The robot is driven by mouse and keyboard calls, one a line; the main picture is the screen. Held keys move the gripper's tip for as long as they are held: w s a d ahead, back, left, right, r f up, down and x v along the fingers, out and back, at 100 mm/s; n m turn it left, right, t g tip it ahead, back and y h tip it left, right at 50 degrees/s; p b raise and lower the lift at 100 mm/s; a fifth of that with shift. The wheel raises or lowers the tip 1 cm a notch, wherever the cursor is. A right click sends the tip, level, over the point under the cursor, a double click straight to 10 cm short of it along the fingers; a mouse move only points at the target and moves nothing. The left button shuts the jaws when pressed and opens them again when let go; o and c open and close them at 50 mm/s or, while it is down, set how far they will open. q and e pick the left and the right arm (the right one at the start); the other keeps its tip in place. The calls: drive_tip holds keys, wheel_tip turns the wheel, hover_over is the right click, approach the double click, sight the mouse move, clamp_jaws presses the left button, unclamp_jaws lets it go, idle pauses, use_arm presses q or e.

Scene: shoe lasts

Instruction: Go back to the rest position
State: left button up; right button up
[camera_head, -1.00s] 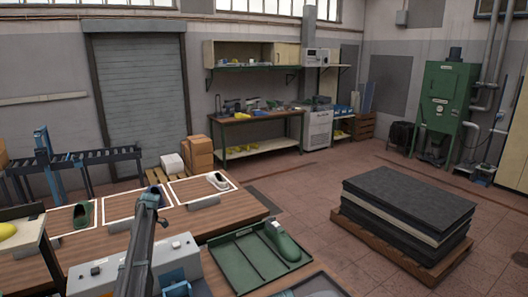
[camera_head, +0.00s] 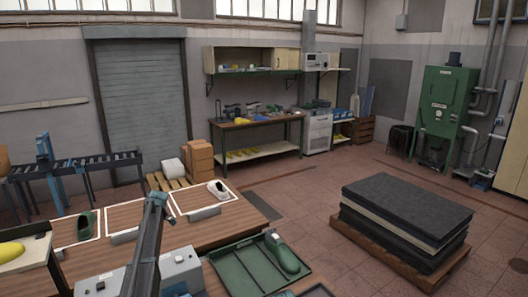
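Neither gripper shows in the head view. One of my arm links (camera_head: 146,245) rises from the bottom edge and hides part of the table behind it. A green shoe last (camera_head: 283,256) lies in a green tray (camera_head: 232,268) at the front of the wooden table. A white last (camera_head: 218,190) lies inside a white outline at the table's far right. A dark green last (camera_head: 86,225) lies inside another outline at the left. A yellow last (camera_head: 10,251) lies on a raised stand at the left edge.
The wooden table (camera_head: 185,236) fills the lower left. A grey box (camera_head: 181,270) stands behind my arm link. A pallet with stacked dark sheets (camera_head: 405,215) stands at the right. Floor is clear between the table and the pallet.

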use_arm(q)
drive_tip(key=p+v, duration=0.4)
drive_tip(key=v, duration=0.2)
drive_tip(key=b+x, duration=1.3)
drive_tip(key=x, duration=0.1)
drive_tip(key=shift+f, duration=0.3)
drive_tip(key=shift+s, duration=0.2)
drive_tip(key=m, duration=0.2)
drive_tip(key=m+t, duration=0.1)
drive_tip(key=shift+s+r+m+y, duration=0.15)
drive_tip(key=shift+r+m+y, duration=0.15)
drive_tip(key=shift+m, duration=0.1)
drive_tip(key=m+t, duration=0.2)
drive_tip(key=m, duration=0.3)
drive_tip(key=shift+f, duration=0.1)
